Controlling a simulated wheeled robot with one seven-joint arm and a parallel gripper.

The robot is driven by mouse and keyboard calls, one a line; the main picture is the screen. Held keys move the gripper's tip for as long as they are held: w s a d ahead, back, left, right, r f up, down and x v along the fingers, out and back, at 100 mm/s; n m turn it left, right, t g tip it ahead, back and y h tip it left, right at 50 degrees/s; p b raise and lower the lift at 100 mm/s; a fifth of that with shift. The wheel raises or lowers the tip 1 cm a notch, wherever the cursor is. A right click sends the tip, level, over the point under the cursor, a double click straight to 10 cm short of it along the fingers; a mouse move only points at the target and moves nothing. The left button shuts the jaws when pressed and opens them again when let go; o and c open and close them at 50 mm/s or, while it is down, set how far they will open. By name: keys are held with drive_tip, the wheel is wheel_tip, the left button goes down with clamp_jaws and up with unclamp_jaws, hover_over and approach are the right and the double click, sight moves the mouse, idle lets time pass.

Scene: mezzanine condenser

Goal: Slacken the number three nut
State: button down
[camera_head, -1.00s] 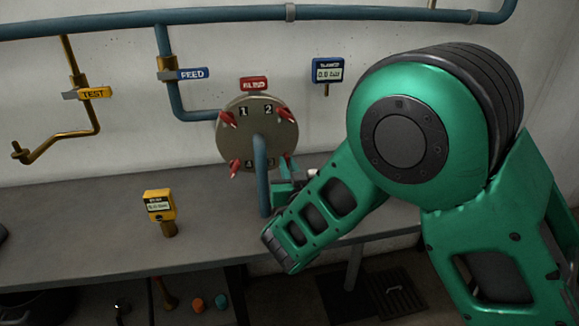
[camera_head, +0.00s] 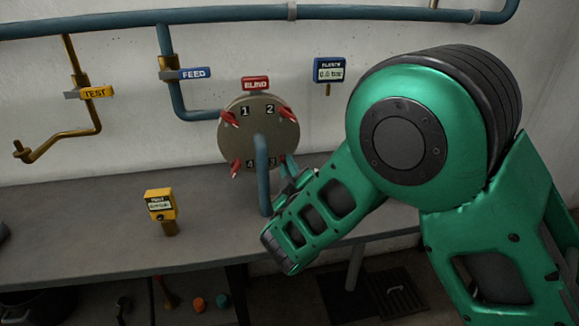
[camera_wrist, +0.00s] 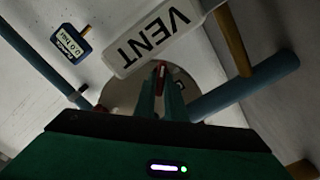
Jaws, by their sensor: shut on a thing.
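The round blind flange (camera_head: 233,143) stands upright behind the bench, under a red BLIND tag (camera_head: 255,84). It carries red winged nuts by the numbers 1 to 4; number three is at the lower right. My gripper (camera_wrist: 161,88) is at that lower right nut, with its fingers shut on the red nut (camera_wrist: 161,71). In the head view, my gripper (camera_head: 286,168) and wrist largely hide this nut. The nut at 1 (camera_head: 229,118), the nut at 2 (camera_head: 288,115) and the nut at 4 (camera_head: 235,167) stand clear of it.
A blue pipe (camera_head: 262,175) rises in front of the flange, close left of my gripper. A white VENT tag (camera_wrist: 155,38) is close in the wrist view. A blue gauge (camera_head: 329,70) reads 0.0 bar. A yellow gauge (camera_head: 160,204) stands on the grey bench (camera_head: 90,220).

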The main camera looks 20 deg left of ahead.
drive_tip(key=shift+d+f+n, duration=0.15)
drive_tip(key=shift+f+n, duration=0.05)
drive_tip(key=shift+n, duration=0.7)
drive_tip(key=shift+w, duration=0.1)
drive_tip(key=c, duration=1.8)
unclamp_jaws()
drive_tip(key=shift+r, duration=0.1)
drive_tip(key=v, duration=1)
drive_tip(key=shift+s+d, duration=0.1)
drive_tip(key=shift+s, duration=0.25)
